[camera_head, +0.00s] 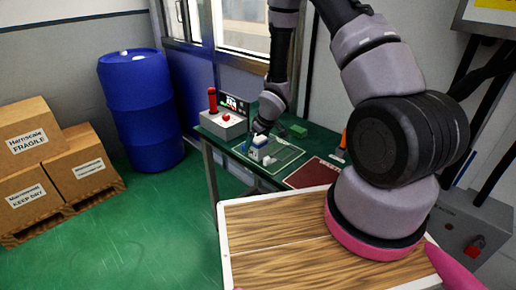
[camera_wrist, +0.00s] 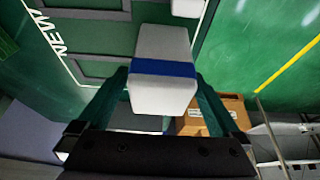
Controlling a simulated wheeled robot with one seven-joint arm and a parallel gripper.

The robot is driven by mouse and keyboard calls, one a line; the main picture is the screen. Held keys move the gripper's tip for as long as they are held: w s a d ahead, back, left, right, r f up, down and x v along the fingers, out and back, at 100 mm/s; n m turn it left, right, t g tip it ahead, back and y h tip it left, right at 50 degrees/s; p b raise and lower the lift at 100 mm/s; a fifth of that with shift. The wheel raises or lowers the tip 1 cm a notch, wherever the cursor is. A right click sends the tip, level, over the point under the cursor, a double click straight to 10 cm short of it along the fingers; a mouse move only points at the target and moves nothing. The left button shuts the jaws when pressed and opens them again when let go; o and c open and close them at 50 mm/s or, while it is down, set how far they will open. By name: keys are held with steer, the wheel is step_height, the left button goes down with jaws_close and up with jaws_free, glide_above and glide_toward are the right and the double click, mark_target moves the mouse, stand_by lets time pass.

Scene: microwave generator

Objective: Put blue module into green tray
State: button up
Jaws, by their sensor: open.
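The blue module, a white block with a blue band (camera_wrist: 165,68), is between the two fingers of my gripper (camera_wrist: 163,92) in the wrist view. The fingers are open, one on each side of it; whether they touch it is hard to tell. In the head view the module (camera_head: 257,152) shows below my gripper (camera_head: 260,134), over the green tray (camera_head: 286,159) on the table. Its underside is hidden, so I cannot tell whether it rests on the tray.
A red tray (camera_head: 313,173) lies to the right of the green one. A control box with a red lever (camera_head: 222,122) stands at the table's left. A second white piece (camera_wrist: 187,7) shows at the wrist view's top edge.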

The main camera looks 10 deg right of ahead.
jaws_close()
stand_by(0.3)
